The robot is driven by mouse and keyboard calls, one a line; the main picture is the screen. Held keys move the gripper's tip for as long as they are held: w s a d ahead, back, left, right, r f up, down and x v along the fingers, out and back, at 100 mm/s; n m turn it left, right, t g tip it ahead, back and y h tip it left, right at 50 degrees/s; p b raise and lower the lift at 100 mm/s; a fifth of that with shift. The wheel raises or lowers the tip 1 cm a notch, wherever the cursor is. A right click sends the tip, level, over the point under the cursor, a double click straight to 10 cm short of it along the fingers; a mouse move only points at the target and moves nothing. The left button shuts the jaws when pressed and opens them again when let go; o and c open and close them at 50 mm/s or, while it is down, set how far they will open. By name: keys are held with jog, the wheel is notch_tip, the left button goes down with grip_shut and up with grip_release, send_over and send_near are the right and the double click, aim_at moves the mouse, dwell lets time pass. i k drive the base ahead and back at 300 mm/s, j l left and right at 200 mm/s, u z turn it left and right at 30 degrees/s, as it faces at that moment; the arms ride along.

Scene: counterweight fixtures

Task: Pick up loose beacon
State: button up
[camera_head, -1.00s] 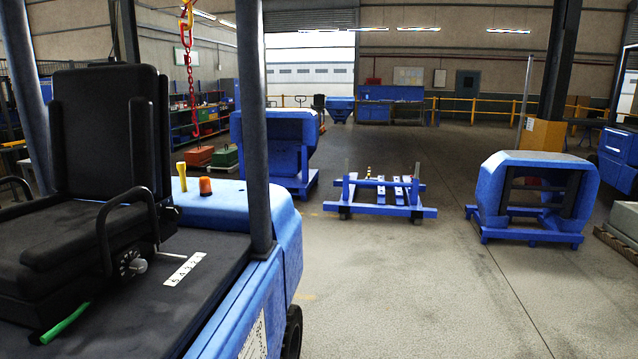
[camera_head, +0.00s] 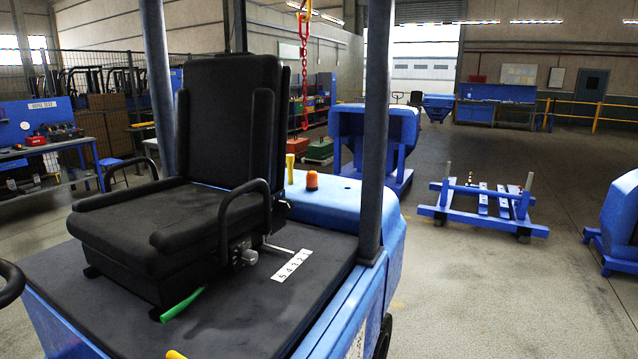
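A small orange beacon (camera_head: 312,181) stands upright on the blue rear cover (camera_head: 335,206) of a forklift, behind and to the right of the black seat (camera_head: 215,170). A yellow post-like piece (camera_head: 290,167) stands just left of the beacon. I cannot tell whether the beacon is fixed or loose. A green tube-like piece (camera_head: 182,305) lies on the dark deck beside the seat base, near a white numbered strip (camera_head: 292,265). My gripper does not show in the view.
A dark forklift pillar (camera_head: 376,130) rises right of the beacon. A red chain (camera_head: 304,70) hangs behind. A blue frame (camera_head: 484,205) and blue counterweights (camera_head: 375,145) stand on the floor. Open floor lies to the right. A workbench (camera_head: 50,150) is at the left.

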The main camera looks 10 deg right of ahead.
aim_at(312, 177)
jog(key=i+l+u, duration=0.35)
jog(key=l, duration=0.25)
jog(key=i+l+u, duration=0.15)
jog(key=i+l, duration=0.15)
jog(key=i+l+u, duration=0.2)
jog(key=l, duration=0.25)
jog(key=i+l+u, duration=0.15)
jog(key=l, duration=0.25)
jog(key=i+l+u, duration=0.15)
jog(key=l, duration=0.25)
